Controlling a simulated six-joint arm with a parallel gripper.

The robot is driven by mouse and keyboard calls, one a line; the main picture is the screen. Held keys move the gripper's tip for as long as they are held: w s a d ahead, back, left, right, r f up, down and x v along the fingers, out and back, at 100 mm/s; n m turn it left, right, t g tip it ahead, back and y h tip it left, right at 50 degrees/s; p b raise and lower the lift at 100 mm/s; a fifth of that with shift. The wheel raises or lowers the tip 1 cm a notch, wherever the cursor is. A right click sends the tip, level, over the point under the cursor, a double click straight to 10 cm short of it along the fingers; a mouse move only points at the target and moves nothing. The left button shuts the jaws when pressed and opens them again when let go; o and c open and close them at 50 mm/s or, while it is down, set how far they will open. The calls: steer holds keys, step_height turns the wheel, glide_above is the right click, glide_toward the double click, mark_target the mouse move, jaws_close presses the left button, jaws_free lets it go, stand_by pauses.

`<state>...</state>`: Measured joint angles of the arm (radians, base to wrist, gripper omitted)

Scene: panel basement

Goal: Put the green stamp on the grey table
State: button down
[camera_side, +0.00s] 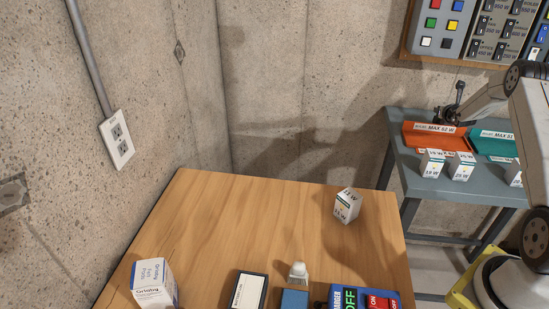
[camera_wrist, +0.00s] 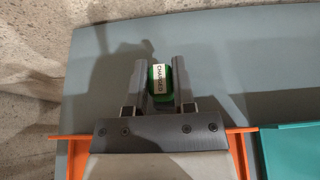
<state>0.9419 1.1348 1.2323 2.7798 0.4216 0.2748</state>
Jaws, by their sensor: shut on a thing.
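The green stamp (camera_wrist: 165,88), with a white label reading "CHARGED", is between the two fingers of my gripper (camera_wrist: 160,88) in the wrist view. My gripper is shut on it. The grey table (camera_wrist: 230,60) lies beneath it in the wrist view. In the side view my gripper (camera_side: 452,112) is at the far side of the grey table (camera_side: 403,160), behind the orange tray. The stamp cannot be made out there. I cannot tell whether the stamp touches the table top.
An orange tray (camera_side: 420,139) labelled "MAX 52 W" and a teal tray (camera_side: 494,148) stand on the grey table, with several small white boxes (camera_side: 432,164) in front. A wooden table (camera_side: 260,215) holds a white box (camera_side: 347,206), another box (camera_side: 153,284) and a charger (camera_side: 343,298).

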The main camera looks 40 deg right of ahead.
steer(key=shift+f, duration=0.6)
steer(key=shift+f, duration=0.15)
steer(key=shift+c, duration=2.2)
jaws_free()
steer(key=shift+r, duration=0.2)
steer(key=shift+s, duration=0.1)
steer(key=shift+s+a+r, duration=0.1)
steer(key=shift+a, duration=0.05)
steer(key=v, duration=1.1)
steer(key=shift+s+a, duration=0.2)
